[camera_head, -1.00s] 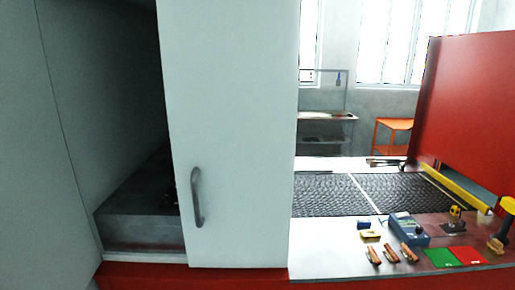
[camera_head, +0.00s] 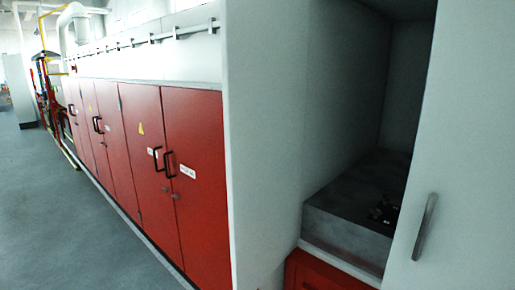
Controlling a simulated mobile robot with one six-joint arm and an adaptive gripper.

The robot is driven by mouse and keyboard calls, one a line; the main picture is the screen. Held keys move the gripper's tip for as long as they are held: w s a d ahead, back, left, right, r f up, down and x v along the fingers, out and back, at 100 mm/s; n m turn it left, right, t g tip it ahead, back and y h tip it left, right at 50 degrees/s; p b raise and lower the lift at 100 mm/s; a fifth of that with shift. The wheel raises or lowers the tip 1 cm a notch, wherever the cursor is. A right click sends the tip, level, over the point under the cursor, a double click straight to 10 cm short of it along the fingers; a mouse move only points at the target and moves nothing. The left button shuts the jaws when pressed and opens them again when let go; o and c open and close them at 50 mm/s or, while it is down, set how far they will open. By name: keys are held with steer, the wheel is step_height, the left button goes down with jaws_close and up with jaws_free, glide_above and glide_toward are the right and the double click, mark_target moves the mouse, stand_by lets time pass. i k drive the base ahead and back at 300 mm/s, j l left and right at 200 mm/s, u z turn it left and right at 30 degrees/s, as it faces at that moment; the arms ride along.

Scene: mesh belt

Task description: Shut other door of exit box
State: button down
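The exit box (camera_head: 265,150) is a pale grey-white cabinet in the right half of the head view. Its front is open at the middle, showing a dark interior with a grey step-like block (camera_head: 345,222) inside. A white door (camera_head: 470,170) with a grey bar handle (camera_head: 425,226) stands at the right edge, cut off by the frame. No second door leaf is plain to see at the opening's left side. My gripper is not in view.
A long row of red cabinet doors (camera_head: 195,165) with black handles runs away to the left. A red base panel (camera_head: 318,275) lies under the opening. The grey floor (camera_head: 60,220) at left is clear. Pipes (camera_head: 75,25) and red equipment stand far back.

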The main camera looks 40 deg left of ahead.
mark_target(264, 50)
steer(key=k+j, duration=0.1)
steer(key=j, duration=3.05)
steer(key=i+j, duration=0.1)
